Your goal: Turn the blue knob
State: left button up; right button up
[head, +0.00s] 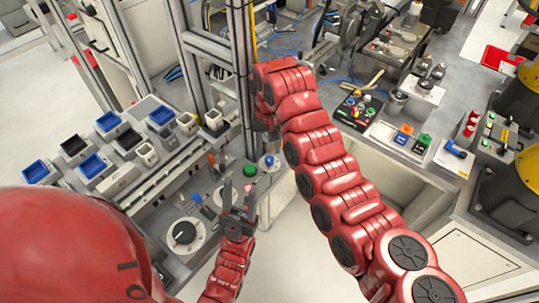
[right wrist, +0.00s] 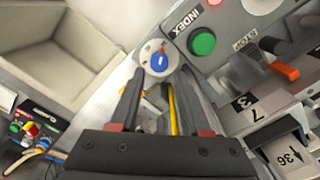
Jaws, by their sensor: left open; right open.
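The blue knob (right wrist: 158,62) sits on a round white plate in the right wrist view, beside a large green button (right wrist: 203,42). In the head view the blue knob (head: 269,160) is on the panel right of the green button. My right gripper (right wrist: 158,88) is open and empty, its two dark fingers pointing toward the knob, which appears between and beyond the tips, apart from them.
A panel with a black dial (head: 184,233) lies at lower left. Blue and black bins (head: 85,165) fill the left bench. An orange lever (right wrist: 285,70) stands on the panel right of the knob. A metal post (head: 243,80) rises behind.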

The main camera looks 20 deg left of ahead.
aim_at(270, 159)
notch_tip(270, 159, up, 13)
jog(key=b, duration=0.1)
jog(key=shift+b, duration=0.4)
jog(key=shift+s+d, duration=0.1)
dwell(0.3)
